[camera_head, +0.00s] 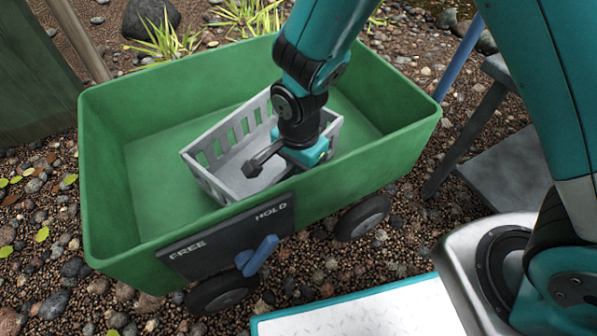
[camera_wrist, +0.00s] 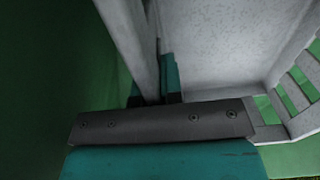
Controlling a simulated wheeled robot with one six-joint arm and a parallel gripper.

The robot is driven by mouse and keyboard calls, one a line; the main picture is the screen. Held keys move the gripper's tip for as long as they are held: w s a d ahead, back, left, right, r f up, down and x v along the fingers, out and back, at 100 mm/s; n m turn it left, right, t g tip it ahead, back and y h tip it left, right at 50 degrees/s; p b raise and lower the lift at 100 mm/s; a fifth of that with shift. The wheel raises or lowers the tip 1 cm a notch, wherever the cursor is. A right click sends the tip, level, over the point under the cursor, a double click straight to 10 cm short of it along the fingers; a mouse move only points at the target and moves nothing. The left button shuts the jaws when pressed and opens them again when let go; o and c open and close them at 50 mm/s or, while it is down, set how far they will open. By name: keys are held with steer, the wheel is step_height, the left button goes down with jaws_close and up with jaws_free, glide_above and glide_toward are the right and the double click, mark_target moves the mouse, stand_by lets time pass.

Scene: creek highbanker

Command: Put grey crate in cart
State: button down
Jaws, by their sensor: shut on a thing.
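The grey crate (camera_head: 232,155) is a slotted, open-topped box inside the green cart (camera_head: 160,215). It sits within the cart's walls, turned at an angle, and looks tilted. My gripper (camera_head: 262,162) reaches down into the cart and is shut on the crate's wall. In the wrist view, the pinched crate wall (camera_wrist: 128,40) runs up between the fingers (camera_wrist: 165,85), with the crate's speckled inside to the right. Whether the crate's underside touches the cart floor is hidden.
A dark plate marked FREE and HOLD (camera_head: 228,240) with a blue lever (camera_head: 258,256) is on the cart's near side. A grey stand (camera_head: 480,130) is at the right. Gravel surrounds the cart, with a boulder (camera_head: 150,18) behind. The cart floor left of the crate is clear.

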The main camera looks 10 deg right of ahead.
steer(key=shift+f, duration=0.45)
steer(key=shift+f, duration=0.15)
steer(key=c, duration=1.3)
jaws_free()
steer(key=shift+o, duration=0.2)
